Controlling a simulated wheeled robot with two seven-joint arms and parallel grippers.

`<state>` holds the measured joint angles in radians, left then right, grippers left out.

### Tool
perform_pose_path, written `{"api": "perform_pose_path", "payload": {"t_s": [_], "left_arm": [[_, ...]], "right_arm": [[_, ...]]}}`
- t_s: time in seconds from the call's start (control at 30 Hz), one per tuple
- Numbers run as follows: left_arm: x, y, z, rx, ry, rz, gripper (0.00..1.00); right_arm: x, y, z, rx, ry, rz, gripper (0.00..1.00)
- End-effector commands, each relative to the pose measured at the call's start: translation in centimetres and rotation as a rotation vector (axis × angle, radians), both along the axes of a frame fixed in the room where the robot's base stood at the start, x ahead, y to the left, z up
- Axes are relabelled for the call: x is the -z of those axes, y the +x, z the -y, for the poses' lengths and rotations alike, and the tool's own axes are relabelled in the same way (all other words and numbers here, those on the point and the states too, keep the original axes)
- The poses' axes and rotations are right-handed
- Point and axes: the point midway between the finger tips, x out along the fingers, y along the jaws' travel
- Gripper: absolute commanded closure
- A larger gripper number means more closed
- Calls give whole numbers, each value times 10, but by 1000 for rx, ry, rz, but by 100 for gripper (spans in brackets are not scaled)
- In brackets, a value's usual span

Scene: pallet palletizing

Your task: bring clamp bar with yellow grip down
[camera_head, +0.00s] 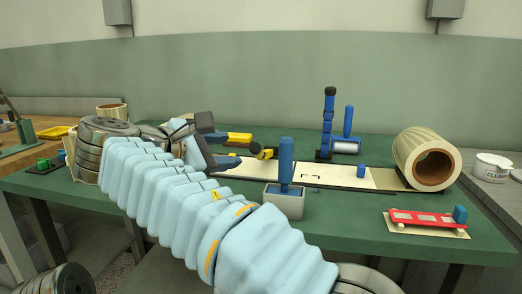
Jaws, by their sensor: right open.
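A yellow grip (240,138) shows just beyond my right gripper (232,149), behind the pale strip on the green bench. I cannot tell how its bar runs, as the gripper hides part of it. A small black and yellow part (265,153) lies close to its right; I cannot tell whether the two are joined. My right gripper points right, with its two dark fingers apart and nothing seen between them. My right arm's pale blue sleeve crosses the front of the bench. My left gripper is not in view.
A blue upright clamp (328,125) stands behind the strip (335,177). A grey block with a blue handle (285,200) stands in front. A cream roll (427,160) and a red fixture (428,218) are at the right. Bench space between block and fixture is clear.

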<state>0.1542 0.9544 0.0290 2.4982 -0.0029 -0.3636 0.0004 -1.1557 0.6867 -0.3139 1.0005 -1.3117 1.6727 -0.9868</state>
Motion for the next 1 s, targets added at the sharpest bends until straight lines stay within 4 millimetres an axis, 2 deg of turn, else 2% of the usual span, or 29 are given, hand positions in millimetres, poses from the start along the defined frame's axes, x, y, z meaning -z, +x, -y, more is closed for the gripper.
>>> {"api": "perform_pose_path", "payload": {"t_s": [0.1,0.3,0.5,0.87,0.9,1.0], "left_arm": [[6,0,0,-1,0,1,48],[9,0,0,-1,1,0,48],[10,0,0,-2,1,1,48],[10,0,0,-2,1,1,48],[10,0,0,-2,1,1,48],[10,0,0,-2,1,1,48]], "right_arm": [[10,20,20,4,1,-1,52],[22,52,49,4,1,-2,52],[30,71,66,3,2,-1,52],[32,77,71,1,2,0,52],[32,77,71,0,2,0,54],[32,77,71,0,2,0,69]]}}
